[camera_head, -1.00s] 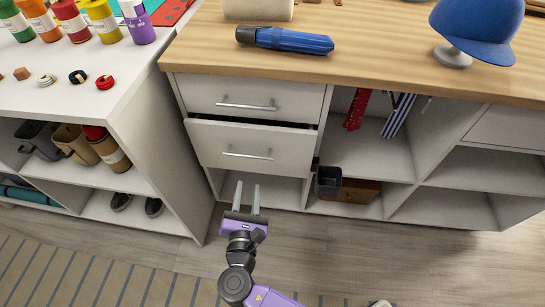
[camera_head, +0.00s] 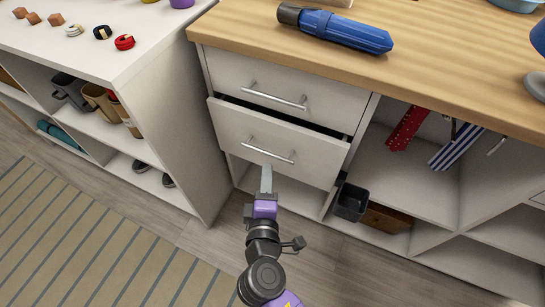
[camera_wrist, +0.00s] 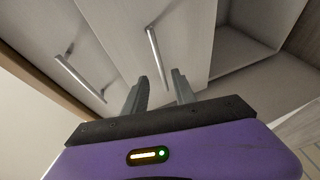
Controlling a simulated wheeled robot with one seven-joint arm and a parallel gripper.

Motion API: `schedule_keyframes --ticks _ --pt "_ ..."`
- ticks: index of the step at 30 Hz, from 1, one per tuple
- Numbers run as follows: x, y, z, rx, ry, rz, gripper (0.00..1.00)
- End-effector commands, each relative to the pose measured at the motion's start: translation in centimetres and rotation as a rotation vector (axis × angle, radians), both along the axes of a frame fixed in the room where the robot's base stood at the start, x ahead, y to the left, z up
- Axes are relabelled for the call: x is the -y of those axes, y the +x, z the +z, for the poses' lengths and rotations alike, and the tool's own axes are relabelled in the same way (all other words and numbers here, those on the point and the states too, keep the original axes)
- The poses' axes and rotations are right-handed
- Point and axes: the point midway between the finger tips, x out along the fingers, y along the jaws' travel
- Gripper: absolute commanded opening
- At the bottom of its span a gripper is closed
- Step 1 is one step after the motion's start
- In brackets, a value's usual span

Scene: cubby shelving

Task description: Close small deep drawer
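Two stacked white drawers are under the wooden top. The lower, deeper drawer (camera_head: 240,131) stands partly pulled out, with a dark gap above its front. Its bar handle (camera_head: 269,151) is silver. The upper drawer (camera_head: 263,78) looks shut. My gripper (camera_head: 267,180) is just below the lower drawer's handle in the head view. In the wrist view my gripper (camera_wrist: 163,82) has its two grey fingers apart with nothing between them, and the handle (camera_wrist: 157,55) lies beyond the fingertips. I cannot tell whether a finger touches the drawer front.
Open cubbies to the right hold a dark bin (camera_head: 351,202), a brown box (camera_head: 385,218) and hanging ties (camera_head: 407,128). A white shelf unit (camera_head: 165,100) stands close on the left. Floor in front is clear.

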Motion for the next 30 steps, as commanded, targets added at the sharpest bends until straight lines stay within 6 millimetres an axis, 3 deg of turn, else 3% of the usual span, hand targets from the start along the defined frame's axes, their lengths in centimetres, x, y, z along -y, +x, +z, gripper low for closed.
schedule_keyframes --ticks 12,25,30 --pt "-0.3 5.8 -1.3 0.001 -0.002 -0.001 0.32" --pt "-0.3 6.9 -1.5 0.000 -0.004 -0.001 0.32" --pt "-0.3 6.9 -1.5 0.000 -0.004 0.000 0.01"
